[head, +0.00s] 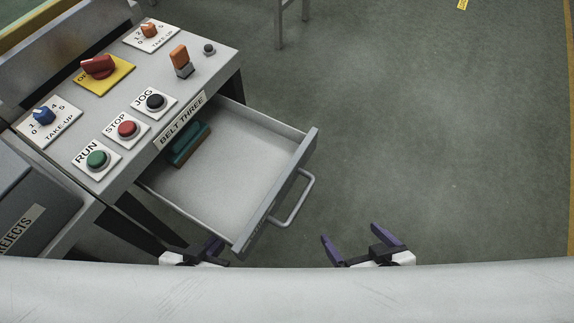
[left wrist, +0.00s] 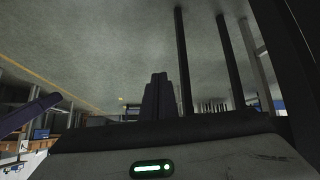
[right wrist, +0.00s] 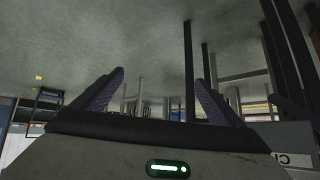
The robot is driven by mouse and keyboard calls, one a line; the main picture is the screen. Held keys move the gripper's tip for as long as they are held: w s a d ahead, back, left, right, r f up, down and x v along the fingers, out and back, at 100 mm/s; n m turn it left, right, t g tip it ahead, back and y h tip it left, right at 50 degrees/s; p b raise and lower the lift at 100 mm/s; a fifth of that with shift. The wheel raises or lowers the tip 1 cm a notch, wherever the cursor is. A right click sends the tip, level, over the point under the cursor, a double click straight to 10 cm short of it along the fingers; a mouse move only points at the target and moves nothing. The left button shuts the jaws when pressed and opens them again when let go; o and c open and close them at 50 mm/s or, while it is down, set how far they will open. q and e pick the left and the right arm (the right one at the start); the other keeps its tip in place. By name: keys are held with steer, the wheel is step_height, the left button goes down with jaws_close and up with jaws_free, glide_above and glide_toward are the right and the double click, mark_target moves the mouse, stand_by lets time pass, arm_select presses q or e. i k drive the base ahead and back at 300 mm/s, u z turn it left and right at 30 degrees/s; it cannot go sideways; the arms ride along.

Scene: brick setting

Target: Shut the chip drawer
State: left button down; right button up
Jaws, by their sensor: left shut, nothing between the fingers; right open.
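The chip drawer (head: 240,180) is pulled out from the grey console in the head view. Its front panel (head: 306,155) faces lower right and carries a bar handle (head: 305,199). A teal block or brush (head: 188,146) lies in the back of the drawer. My left gripper (head: 214,246) is shut and empty, just below the drawer's near front corner; its closed fingers show in the left wrist view (left wrist: 157,97). My right gripper (head: 348,237) is open and empty, below and right of the handle, apart from it. Its spread fingers show in the right wrist view (right wrist: 159,82).
The console top (head: 185,90) above the drawer holds several buttons and knobs. A grey rejects bin (head: 40,205) stands at the left. A pale rail of unclear kind (head: 300,290) crosses the bottom. The floor (head: 430,130) to the right is clear.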

mark_target(226, 162)
steer(key=k, duration=1)
steer(key=u, duration=0.55)
steer(key=i, duration=0.75)
steer(key=z, duration=0.4)
